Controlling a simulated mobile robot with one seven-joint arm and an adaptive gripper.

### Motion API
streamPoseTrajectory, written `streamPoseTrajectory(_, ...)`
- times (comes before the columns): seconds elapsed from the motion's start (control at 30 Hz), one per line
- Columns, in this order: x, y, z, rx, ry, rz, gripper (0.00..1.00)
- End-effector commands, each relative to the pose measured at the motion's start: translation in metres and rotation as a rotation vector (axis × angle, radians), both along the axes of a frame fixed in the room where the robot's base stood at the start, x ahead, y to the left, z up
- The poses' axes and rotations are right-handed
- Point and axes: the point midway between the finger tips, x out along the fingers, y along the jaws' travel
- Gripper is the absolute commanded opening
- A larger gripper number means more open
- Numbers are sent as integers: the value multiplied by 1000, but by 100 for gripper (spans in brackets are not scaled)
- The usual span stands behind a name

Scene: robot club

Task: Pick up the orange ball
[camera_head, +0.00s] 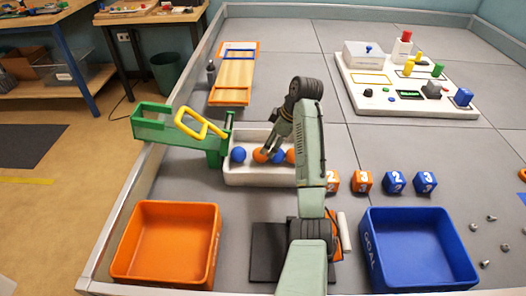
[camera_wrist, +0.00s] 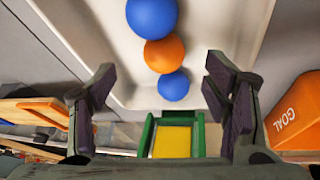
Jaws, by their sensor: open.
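A white tray (camera_head: 262,178) in the middle of the head view holds a row of blue and orange balls. One orange ball (camera_head: 260,156) sits by my gripper (camera_head: 268,149), between a blue ball (camera_head: 238,154) and another blue ball (camera_head: 278,157). A second orange ball (camera_head: 291,156) is partly hidden by my arm. In the wrist view, my gripper (camera_wrist: 160,66) is open and empty. Between and beyond its fingers, an orange ball (camera_wrist: 164,52) lies between a larger blue ball (camera_wrist: 152,16) and a smaller blue ball (camera_wrist: 173,86). The fingers show on both sides, apart from the balls.
A green stand with a yellow handle (camera_head: 203,124) adjoins the tray's left end. An orange bin (camera_head: 218,255) and a blue goal bin (camera_head: 371,255) stand in front. Numbered cubes (camera_head: 395,182) sit right of my arm. A white board (camera_head: 420,103) lies at the back right.

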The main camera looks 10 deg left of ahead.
Motion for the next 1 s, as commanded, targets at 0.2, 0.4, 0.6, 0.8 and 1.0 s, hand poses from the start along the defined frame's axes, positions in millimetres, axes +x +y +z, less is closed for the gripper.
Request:
streamPoseTrajectory(0.2,3,9,-20,-1,-1,-1,70)
streamPoseTrajectory(0.4,0,20,-38,-1,3,-1,70)
streamPoseTrajectory(0.6,3,30,-64,-1,-1,-3,70)
streamPoseTrajectory(0.8,4,32,-69,-1,-3,-3,70)
streamPoseTrajectory(1.0,4,32,-68,-1,-3,-3,63)
